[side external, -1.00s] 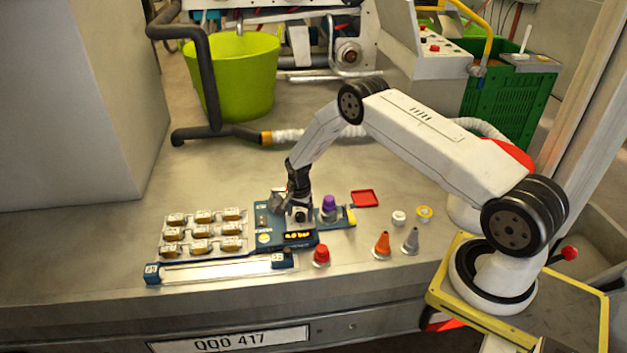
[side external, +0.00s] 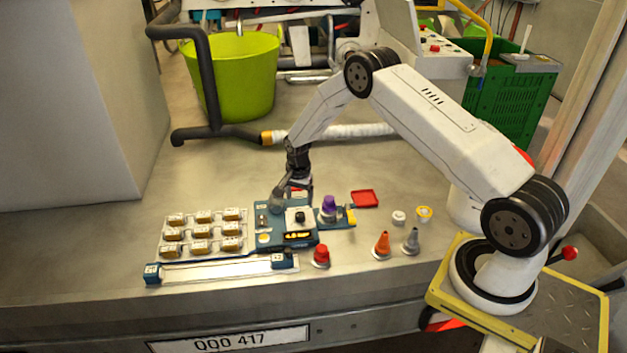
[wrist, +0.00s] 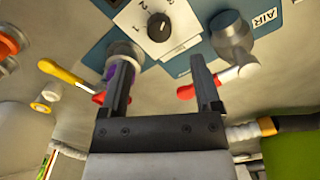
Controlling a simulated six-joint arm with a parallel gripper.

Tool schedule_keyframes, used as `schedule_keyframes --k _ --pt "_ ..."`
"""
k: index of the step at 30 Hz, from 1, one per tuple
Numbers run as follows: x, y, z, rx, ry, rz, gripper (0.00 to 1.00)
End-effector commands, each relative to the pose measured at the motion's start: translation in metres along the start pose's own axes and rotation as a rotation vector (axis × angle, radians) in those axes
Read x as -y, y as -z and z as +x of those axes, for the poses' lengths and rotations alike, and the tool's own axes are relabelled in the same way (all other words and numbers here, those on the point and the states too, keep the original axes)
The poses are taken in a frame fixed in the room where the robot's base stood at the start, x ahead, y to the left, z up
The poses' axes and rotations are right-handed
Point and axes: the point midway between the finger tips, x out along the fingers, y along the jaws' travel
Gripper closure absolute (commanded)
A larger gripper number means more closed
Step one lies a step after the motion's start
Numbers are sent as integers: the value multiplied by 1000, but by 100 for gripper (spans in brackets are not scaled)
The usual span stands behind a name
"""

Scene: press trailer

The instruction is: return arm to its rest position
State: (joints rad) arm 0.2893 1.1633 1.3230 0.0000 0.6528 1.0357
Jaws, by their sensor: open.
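My gripper (side external: 296,188) hangs above the back edge of the blue control panel (side external: 268,238), raised clear of the black dial (side external: 300,216) on its white plate. In the wrist view my gripper (wrist: 160,60) has its two fingers apart with nothing held between them. The black dial (wrist: 159,27) lies ahead of the fingertips there, apart from them. A grey metal cup-shaped part (wrist: 232,40) is to the right of the fingers. The arm is bent, with its elbow high.
A purple-topped piece (side external: 328,206) stands right of the dial. A red cone (side external: 321,256), an orange cone (side external: 382,244) and a grey cone (side external: 411,240) stand in front. Labelled blocks (side external: 203,230) fill a tray at left. A green bucket (side external: 236,75) stands behind.

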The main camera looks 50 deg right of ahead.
Motion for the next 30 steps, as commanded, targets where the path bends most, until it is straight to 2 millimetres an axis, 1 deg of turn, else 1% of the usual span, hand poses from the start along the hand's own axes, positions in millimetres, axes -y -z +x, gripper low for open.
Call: schedule_keyframes --k 4,17,20,23,26,30 --pt "0 0 -9 0 -1 0 19" --pt "0 0 -11 1 -1 -1 19" --pt "0 -2 -14 -1 2 -13 19" --pt "0 -6 -22 -4 7 -42 19" --pt "-1 -14 -34 -9 14 -92 19" --pt "-5 -30 -59 -20 30 -196 19"
